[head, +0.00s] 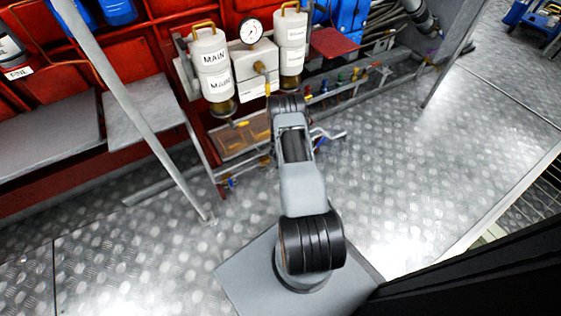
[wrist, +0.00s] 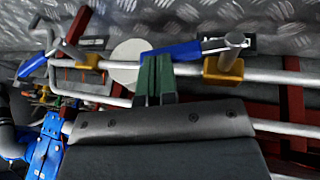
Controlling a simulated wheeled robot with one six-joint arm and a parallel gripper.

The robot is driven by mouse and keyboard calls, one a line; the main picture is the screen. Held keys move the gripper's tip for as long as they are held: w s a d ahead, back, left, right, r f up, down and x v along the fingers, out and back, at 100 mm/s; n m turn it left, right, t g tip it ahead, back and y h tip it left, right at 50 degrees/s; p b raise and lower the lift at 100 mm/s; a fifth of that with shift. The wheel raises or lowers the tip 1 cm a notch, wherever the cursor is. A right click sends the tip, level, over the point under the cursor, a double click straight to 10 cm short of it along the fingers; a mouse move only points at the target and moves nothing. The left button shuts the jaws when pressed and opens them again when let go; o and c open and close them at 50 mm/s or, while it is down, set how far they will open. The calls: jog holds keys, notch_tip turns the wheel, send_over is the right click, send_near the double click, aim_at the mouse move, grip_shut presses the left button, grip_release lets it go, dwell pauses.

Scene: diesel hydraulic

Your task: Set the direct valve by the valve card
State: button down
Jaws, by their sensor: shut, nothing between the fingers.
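In the wrist view my gripper (wrist: 155,62) shows as two green fingers side by side, shut with nothing between them. Their tips overlap the near end of a blue valve lever (wrist: 205,47) in the picture; I cannot tell if they touch. The lever runs to a yellow valve body (wrist: 222,68) with a grey stem on a pale pipe. No label shows which is the direct valve. I cannot make out a valve card. In the head view my fingers are hidden beyond my arm.
Two white MAIN-side filter canisters (head: 211,70) (head: 291,40) and a pressure gauge (head: 250,31) stand above the pipes. A brown tray (head: 240,138) lies below. A slanted grey post (head: 135,105) stands left. Patterned metal floor (head: 400,165) is clear at right.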

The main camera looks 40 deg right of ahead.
jog(key=shift+d+f+b, duration=0.3)
jog(key=shift+d+f, duration=0.2)
jog(key=shift+f, duration=0.35)
dwell(0.3)
